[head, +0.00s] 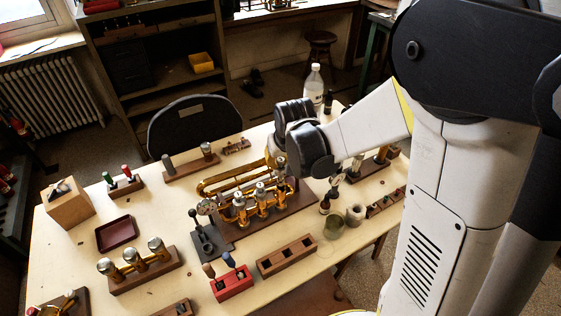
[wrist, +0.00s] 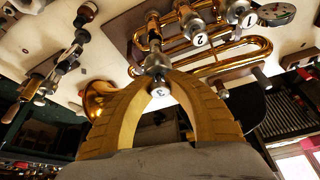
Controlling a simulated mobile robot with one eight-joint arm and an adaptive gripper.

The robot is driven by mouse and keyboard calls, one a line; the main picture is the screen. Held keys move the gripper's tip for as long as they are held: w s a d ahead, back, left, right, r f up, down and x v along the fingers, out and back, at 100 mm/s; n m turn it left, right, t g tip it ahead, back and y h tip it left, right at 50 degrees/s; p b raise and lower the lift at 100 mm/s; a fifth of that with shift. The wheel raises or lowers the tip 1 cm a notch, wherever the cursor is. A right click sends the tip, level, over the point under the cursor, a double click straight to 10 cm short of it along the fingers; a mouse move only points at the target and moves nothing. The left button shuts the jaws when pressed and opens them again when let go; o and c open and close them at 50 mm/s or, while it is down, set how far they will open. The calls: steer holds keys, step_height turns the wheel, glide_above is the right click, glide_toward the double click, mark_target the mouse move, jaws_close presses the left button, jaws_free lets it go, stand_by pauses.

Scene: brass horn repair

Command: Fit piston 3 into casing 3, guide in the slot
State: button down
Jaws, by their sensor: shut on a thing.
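My gripper (wrist: 160,82) is shut on piston 3, whose round white end marked "3" (wrist: 161,93) faces the wrist camera between the two yellowish fingers. Silver metal continues beyond the fingertips, in line with the brass casing 3 (wrist: 152,32). I cannot tell how deep the piston sits, and its guide and the slot are not discernible. Casings 1 and 2 carry silver caps marked "1" (wrist: 247,19) and "2" (wrist: 199,39).
In front of the horn are an empty-looking wooden block with square holes (head: 287,256) and a red block with screwdrivers (head: 233,285). A dark red tray (head: 116,234) is at left.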

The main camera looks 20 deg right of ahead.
mark_target(281, 177)
steer(key=shift+f, duration=0.25)
steer(key=shift+f+b, duration=3.05)
steer(key=shift+f, duration=0.2)
steer(key=c, duration=1.3)
jaws_free()
steer(key=shift+c, duration=0.2)
steer(key=shift+r, duration=0.15)
steer(key=v, duration=1.1)
steer(key=shift+s+r, duration=0.15)
steer(key=shift+r, duration=0.2)
